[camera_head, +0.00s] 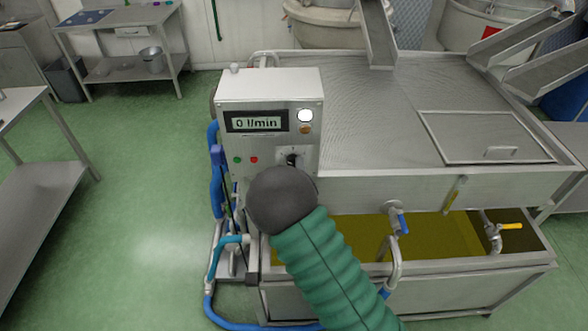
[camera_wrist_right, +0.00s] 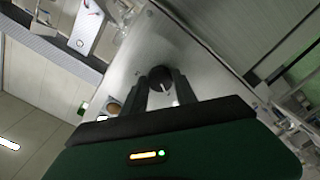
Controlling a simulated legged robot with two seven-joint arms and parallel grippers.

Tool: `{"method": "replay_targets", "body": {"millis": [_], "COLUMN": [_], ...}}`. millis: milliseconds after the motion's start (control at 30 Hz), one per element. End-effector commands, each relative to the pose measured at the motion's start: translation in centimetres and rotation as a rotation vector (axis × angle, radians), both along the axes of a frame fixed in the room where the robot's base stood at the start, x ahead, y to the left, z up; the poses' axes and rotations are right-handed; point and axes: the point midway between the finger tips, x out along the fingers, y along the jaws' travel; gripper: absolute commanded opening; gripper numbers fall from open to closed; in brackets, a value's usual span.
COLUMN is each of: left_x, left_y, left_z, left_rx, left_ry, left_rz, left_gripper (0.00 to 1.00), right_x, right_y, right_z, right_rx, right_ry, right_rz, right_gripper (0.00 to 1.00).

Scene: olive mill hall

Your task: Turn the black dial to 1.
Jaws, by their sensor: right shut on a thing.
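The black dial (camera_head: 292,159) is on the front of a metal control box (camera_head: 268,88), low on its right side. In the head view my grey wrist and green sleeve cover the area just below it and hide most of my right gripper. In the right wrist view the dial (camera_wrist_right: 160,75) sits between the two dark fingers of my right gripper (camera_wrist_right: 161,82), which is shut on it. A white pointer mark shows on the dial; the scale numbers are too small to read. My left gripper is not in view.
The box's display (camera_head: 257,122) reads 0 l/min. A green and a red button sit left of the dial. Blue hoses (camera_head: 214,190) run down the box's left side. A steel tank (camera_head: 400,110) stands right, with a blue-handled valve (camera_head: 399,220). Green floor at left is open.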

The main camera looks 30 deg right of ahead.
Motion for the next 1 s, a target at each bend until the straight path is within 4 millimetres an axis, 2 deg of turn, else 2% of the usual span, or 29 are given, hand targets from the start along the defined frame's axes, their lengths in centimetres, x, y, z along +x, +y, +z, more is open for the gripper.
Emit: {"method": "replay_targets", "body": {"millis": [33, 300, 333, 500, 833, 1000], "left_x": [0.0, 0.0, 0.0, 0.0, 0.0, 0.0], "left_y": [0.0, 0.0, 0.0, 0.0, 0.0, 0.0], "left_z": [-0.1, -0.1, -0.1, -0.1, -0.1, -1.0], "left_rx": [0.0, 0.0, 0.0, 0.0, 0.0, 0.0], "left_ry": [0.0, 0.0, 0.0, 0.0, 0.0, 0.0], "left_rz": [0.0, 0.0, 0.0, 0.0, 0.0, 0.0], "left_gripper": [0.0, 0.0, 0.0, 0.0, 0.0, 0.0], "right_x": [-0.2, -0.2, -0.2, -0.1, -0.3, -2.7], "right_y": [0.2, 0.2, 0.2, 0.2, 0.3, 1.8], "right_z": [-0.7, -0.8, -0.8, -0.6, -0.3, -0.5], "right_rx": [0.004, 0.005, 0.005, 0.003, 0.002, 0.002], "right_ry": [0.02, 0.02, 0.02, 0.015, 0.007, 0.007], "right_rz": [0.003, 0.003, 0.003, 0.003, 0.002, 0.004], "right_gripper": [0.0, 0.0, 0.35, 0.56, 0.56, 0.56]}}
